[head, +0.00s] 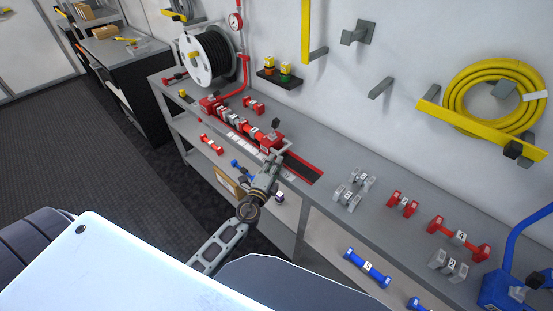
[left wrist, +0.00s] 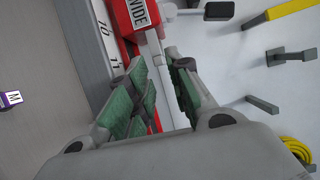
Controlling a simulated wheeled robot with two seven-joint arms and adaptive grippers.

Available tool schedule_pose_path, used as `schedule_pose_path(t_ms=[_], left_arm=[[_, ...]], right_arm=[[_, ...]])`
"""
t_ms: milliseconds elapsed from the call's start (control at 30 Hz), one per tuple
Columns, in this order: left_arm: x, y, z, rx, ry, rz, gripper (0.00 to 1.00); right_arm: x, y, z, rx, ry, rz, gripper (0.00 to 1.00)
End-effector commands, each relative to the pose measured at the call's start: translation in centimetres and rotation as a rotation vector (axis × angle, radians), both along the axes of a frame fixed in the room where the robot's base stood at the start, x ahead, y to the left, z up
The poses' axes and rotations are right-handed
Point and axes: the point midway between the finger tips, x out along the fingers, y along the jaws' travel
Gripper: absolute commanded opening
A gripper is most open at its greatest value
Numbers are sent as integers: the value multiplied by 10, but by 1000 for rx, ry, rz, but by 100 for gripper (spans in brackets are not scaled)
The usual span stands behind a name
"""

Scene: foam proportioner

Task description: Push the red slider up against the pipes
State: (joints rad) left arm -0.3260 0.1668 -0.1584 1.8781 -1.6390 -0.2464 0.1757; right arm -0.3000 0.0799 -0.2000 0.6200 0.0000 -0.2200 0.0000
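The red slider (head: 272,142) sits at the right end of a row of red and grey pipes (head: 235,122) on the workbench; I cannot tell whether it touches them. My left gripper (head: 280,153) is at the slider's near right side. In the left wrist view its green-padded fingers (left wrist: 160,72) are apart, with the handle just beyond the tips; contact is unclear. My right gripper is not in view.
A black-and-red track (head: 304,168) runs right of the slider. Loose grey and red pipe pieces (head: 403,204) lie on the right of the bench (head: 325,205). A hose reel (head: 207,58) stands at the back left. Wall hooks and a yellow hose (head: 455,100) are behind.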

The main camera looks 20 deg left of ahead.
Motion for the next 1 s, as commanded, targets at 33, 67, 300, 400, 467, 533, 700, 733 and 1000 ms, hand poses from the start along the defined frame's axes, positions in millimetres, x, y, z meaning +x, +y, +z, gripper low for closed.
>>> schedule_pose_path(t_ms=[33, 67, 300, 400, 467, 533, 700, 733, 1000], left_arm=[[-6, -1, 0, 1, 1, -1, 21], [-8, -1, 0, 0, 1, -2, 21], [-26, -3, 0, 1, 1, -2, 21], [-30, -3, 1, 0, -1, -3, 21], [-31, -3, 1, 0, -1, -3, 21], [-32, -3, 1, -1, -1, -3, 21], [-32, -3, 1, -1, -1, -3, 21], [-32, -3, 0, -1, -1, -2, 21], [-32, -3, 1, -1, -1, -2, 21]], right_arm=[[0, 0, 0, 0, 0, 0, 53], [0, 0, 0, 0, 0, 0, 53], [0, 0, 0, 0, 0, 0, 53], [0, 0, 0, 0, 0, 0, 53], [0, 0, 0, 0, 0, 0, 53], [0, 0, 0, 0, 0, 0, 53], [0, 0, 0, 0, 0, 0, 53], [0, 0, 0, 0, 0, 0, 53], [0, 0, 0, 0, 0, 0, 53]])
